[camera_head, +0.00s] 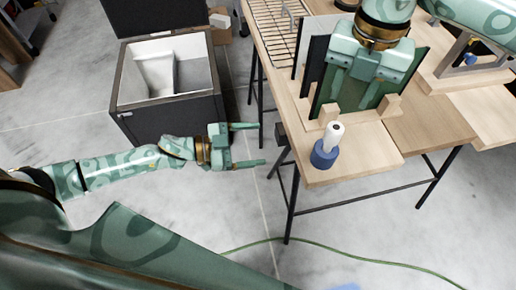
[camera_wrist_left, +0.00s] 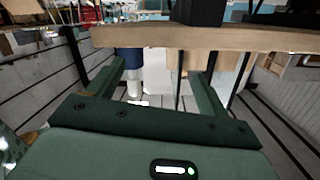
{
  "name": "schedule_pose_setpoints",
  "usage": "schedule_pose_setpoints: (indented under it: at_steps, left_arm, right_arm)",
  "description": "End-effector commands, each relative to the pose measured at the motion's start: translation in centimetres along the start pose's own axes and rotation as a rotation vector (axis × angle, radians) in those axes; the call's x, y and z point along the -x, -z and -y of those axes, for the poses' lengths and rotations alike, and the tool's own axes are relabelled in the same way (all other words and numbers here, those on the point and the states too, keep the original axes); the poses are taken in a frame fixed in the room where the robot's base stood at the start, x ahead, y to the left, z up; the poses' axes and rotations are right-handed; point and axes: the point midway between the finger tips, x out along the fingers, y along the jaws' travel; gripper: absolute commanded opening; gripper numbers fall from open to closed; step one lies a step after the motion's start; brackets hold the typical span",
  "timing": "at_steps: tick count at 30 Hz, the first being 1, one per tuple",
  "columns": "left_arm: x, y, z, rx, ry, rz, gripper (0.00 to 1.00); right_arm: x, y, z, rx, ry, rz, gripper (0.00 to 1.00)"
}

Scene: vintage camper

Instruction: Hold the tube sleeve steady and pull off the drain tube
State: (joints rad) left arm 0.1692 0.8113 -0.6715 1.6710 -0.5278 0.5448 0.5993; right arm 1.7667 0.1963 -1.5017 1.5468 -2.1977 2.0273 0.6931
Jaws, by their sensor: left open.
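A blue sleeve (camera_head: 323,154) stands near the front edge of the wooden table, with a white tube (camera_head: 335,131) rising from its top. My left gripper (camera_head: 258,144) is open and empty, left of the table and apart from the sleeve. Its spread fingers also show in the left wrist view (camera_wrist_left: 156,72). My right gripper (camera_head: 352,98) points down over the table behind the tube, fingers apart, with nothing visible between them.
A wire rack (camera_head: 268,26) lies at the table's far left. A dark open box (camera_head: 172,126) stands on the floor. A green cable (camera_head: 330,249) crosses the floor.

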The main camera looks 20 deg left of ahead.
Motion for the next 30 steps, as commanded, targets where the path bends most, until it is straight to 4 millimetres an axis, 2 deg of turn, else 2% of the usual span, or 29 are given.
schedule_pose_setpoints:
  at_steps: [1, 3, 5, 11, 16, 20, 30]
  left_arm:
    - [-0.3, 1.4, -1.3, 0.035, -0.045, -0.043, 0.79]
    - [-0.7, 3.1, -2.5, 0.087, -0.095, -0.092, 0.79]
    - [-0.7, 4.0, -3.2, 0.14, -0.132, -0.123, 0.79]
    - [-0.6, 4.3, -3.5, 0.22, -0.154, -0.136, 0.79]
    - [-1.8, 4.5, -3.5, 0.218, -0.152, -0.137, 0.79]
    - [-4.2, 4.9, -3.9, 0.217, -0.152, -0.14, 0.79]
    - [-12.0, 6.1, -4.9, 0.216, -0.151, -0.138, 0.79]
  right_arm:
    - [0.0, 0.0, 0.0, 0.0, 0.0, 0.0, 0.36]
    - [0.0, 0.0, 0.0, 0.0, 0.0, 0.0, 0.36]
    - [0.0, 0.0, 0.0, 0.0, 0.0, 0.0, 0.36]
    - [0.0, 0.0, 0.0, 0.0, 0.0, 0.0, 0.36]
    - [0.0, 0.0, 0.0, 0.0, 0.0, 0.0, 0.36]
    - [0.0, 0.0, 0.0, 0.0, 0.0, 0.0, 0.36]
    - [0.0, 0.0, 0.0, 0.0, 0.0, 0.0, 0.36]
